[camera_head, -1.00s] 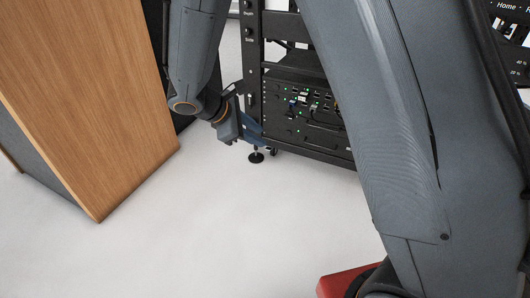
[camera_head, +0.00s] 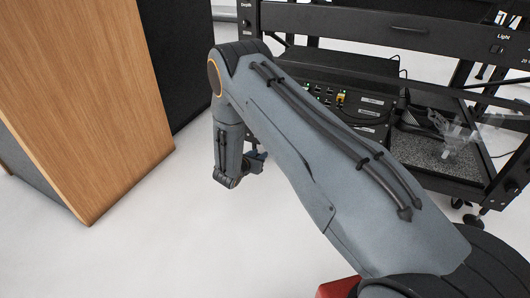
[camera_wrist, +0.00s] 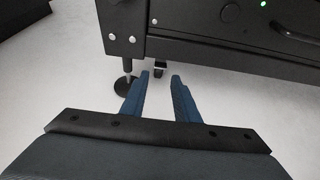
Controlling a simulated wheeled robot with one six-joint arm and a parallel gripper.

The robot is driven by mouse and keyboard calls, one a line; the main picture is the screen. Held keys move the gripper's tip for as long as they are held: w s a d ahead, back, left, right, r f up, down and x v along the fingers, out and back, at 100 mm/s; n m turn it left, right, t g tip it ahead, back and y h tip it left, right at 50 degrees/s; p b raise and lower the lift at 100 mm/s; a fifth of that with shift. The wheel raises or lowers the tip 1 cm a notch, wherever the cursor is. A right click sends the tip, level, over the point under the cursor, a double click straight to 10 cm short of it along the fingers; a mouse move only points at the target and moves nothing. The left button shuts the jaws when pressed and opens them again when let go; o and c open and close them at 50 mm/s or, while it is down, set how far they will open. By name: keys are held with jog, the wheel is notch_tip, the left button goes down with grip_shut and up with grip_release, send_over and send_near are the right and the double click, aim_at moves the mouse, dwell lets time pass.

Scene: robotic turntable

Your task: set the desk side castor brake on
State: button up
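In the wrist view, a small dark castor part (camera_wrist: 160,68) shows under the lower edge of the black rack (camera_wrist: 220,50). It lies beyond the gap between my gripper's fingertips (camera_wrist: 160,76), apart from them. My gripper has two blue fingers, spread open with nothing between them. In the head view my gripper (camera_head: 256,160) is low beside the rack's near left side, its fingers mostly hidden. The castor is hidden there behind my arm. Its brake lever cannot be made out in either view.
A levelling foot (camera_wrist: 126,84) stands on the floor just left of the castor, close to my left finger. A wooden panel (camera_head: 90,100) stands at the left. Another rack foot or castor (camera_head: 472,219) shows at the right. White floor is clear between.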

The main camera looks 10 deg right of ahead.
jog(key=b+x, duration=0.4)
jog(key=x, duration=0.3)
jog(key=shift+d, duration=0.15)
jog(key=shift+w, duration=0.15)
jog(key=shift+c, duration=0.4)
grip_shut()
